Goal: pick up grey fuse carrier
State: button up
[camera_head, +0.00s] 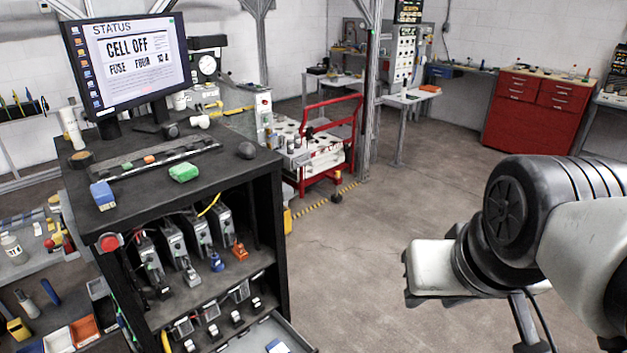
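I cannot single out the grey fuse carrier with certainty. A small grey piece (192,276) sits at the front of the upper shelf in the black cabinet, below the grey modules (174,241). A blue piece (217,262) and an orange piece (239,250) of similar size stand to its right on that shelf. My arm fills the right side of the view, well apart from the cabinet over open floor. I cannot make out its gripper fingers.
The black cabinet (262,215) carries a monitor (127,62), a blue block (102,195) and a green block (184,172) on top. An open drawer (297,336) sticks out at its lower front. A red cart (354,135) stands behind. The floor between cabinet and arm is clear.

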aim_at(256, 303)
jog(key=i+l+z, duration=0.8)
jog(key=i+l, duration=0.2)
jog(key=i, duration=0.2)
jog(key=i+l+u, duration=0.1)
jog(key=i, duration=0.3)
jog(key=i+l, duration=0.3)
jog(key=i+u, duration=0.2)
jog(key=u, duration=0.2)
jog(key=i+j+u, duration=0.1)
jog(key=u, duration=0.3)
jog(key=i+l+u, duration=0.1)
jog(key=i+u, duration=0.3)
jog(key=l+u, duration=0.1)
jog(key=u, duration=0.3)
jog(key=i+u, duration=0.15)
jog(key=u, duration=0.25)
jog(key=i+u, duration=0.15)
jog(key=u, duration=0.25)
jog(key=i+l+u, duration=0.1)
jog(key=u, duration=0.35)
jog(key=i+l+u, duration=0.1)
jog(key=u, duration=0.3)
jog(key=i+l+u, duration=0.25)
jog(key=u, duration=0.15)
jog(key=i+l+u, duration=0.55)
jog(key=l+u, duration=0.2)
jog(key=i+l, duration=0.1)
jog(key=l, duration=0.35)
jog(key=i+u, duration=0.05)
